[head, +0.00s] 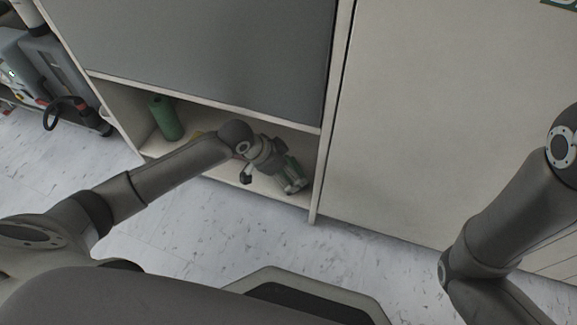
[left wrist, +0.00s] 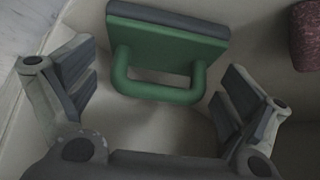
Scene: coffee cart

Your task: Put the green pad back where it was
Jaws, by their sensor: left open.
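The green pad (left wrist: 165,42) shows in the left wrist view, a flat block with a dark grey face and a green loop handle (left wrist: 160,95) towards me. It is at the inside of the cart's low shelf. My left gripper (left wrist: 157,80) is open, with one finger on each side of the handle and a gap on both sides. In the head view my left gripper (head: 293,186) reaches into the right part of the open shelf and mostly hides the pad. My right arm comes in at the right; its gripper is outside the picture.
A green cylinder (head: 166,118) stands on the left part of the shelf (head: 142,99). A dark reddish object (left wrist: 306,36) is at the upper right in the left wrist view. A vertical panel edge (head: 328,120) bounds the shelf on the right. A machine (head: 38,68) stands far left.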

